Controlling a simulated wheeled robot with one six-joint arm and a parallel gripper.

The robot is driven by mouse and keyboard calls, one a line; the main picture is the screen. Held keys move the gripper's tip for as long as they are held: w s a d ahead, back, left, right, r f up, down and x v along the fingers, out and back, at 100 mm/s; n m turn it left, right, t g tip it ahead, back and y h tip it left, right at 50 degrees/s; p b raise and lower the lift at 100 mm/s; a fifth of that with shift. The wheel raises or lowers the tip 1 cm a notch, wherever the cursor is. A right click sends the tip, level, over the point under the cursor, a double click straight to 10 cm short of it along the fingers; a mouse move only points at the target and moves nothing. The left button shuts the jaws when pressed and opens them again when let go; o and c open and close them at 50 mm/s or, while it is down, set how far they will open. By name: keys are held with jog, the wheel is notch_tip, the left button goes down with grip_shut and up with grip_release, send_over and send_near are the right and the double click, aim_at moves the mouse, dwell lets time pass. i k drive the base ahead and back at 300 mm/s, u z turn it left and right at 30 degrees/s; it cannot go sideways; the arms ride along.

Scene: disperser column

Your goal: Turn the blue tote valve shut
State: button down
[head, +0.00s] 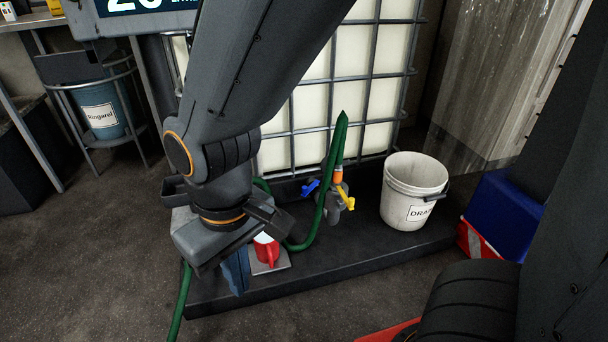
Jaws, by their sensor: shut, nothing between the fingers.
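The tote valve (334,198) sits low at the front of the caged white tote (320,110). A small blue handle (311,188) sticks out at its left and a yellow handle (346,197) at its right. A green hose (325,200) rises to a bend and passes in front of the fittings beside the blue handle. My gripper (225,242) is left of the valve and nearer the camera, apart from the handles. It is shut and empty; its fingertips are hard to make out.
A white drain bucket (413,190) stands right of the valve on the dark platform (350,250). A blue bin (490,215) stands further right.

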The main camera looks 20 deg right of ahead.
aim_at(305, 190)
jog(key=z, duration=0.6)
jog(key=i, duration=0.95)
jog(key=u, duration=0.1)
